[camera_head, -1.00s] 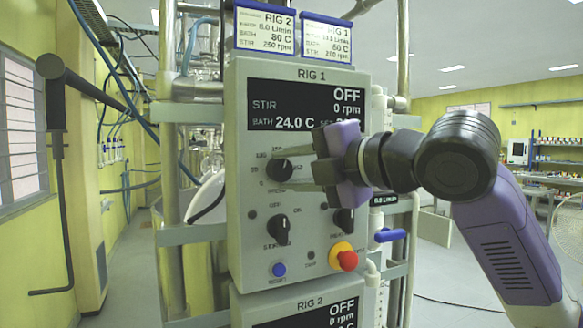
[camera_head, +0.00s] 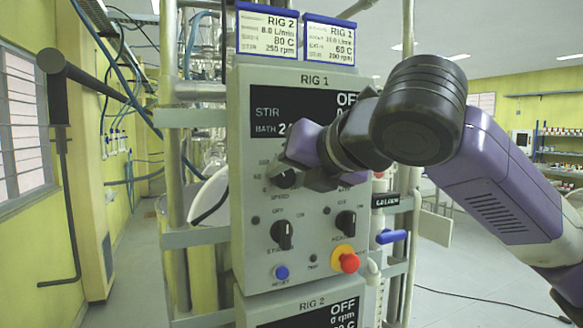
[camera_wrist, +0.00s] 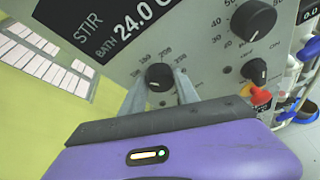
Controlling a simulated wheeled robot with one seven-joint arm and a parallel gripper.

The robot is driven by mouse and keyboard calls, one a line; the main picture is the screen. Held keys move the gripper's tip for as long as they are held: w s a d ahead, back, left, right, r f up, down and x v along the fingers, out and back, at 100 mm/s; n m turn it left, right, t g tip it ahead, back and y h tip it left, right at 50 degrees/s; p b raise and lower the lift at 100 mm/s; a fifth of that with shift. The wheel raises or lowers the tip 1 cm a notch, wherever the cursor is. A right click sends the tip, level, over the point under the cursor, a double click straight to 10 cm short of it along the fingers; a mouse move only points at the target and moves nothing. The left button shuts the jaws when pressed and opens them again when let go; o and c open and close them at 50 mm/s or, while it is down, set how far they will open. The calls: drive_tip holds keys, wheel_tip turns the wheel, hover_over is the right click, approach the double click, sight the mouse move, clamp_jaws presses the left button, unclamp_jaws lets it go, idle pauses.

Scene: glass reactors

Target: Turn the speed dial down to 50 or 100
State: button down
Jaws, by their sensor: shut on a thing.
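The speed dial (camera_head: 284,179) is a round black knob on the upper left of the grey RIG 1 panel (camera_head: 243,215), under the display. In the wrist view the same dial (camera_wrist: 158,77) sits between the two grey fingers of my gripper (camera_wrist: 160,88), which are shut on its sides. The scale figures around it show in part; the exact setting cannot be read. In the head view my gripper (camera_head: 298,180) covers the right part of the dial and the knob beside it. The display (camera_head: 270,108) shows STIR and BATH, its right side hidden by my arm.
Below are a STIR switch knob (camera_head: 282,235), a heat switch knob (camera_head: 345,223), a blue reset button (camera_head: 281,273) and a red emergency button (camera_head: 349,263) on yellow. Metal pipes flank the panel. Another RIG 2 panel (camera_head: 300,308) is underneath. Label cards (camera_head: 266,33) stand on top.

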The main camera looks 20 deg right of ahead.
drive_tip(key=shift+a+f+n+h+p, duration=0.15)
drive_tip(key=shift+n+h+p, duration=0.15)
drive_tip(key=shift+n+h, duration=0.35)
drive_tip(key=c, duration=0.9)
unclamp_jaws()
drive_tip(key=b+v, duration=0.1)
drive_tip(key=v, duration=0.6)
drive_tip(key=shift+s+r, duration=0.25)
drive_tip(key=shift+s, duration=0.1)
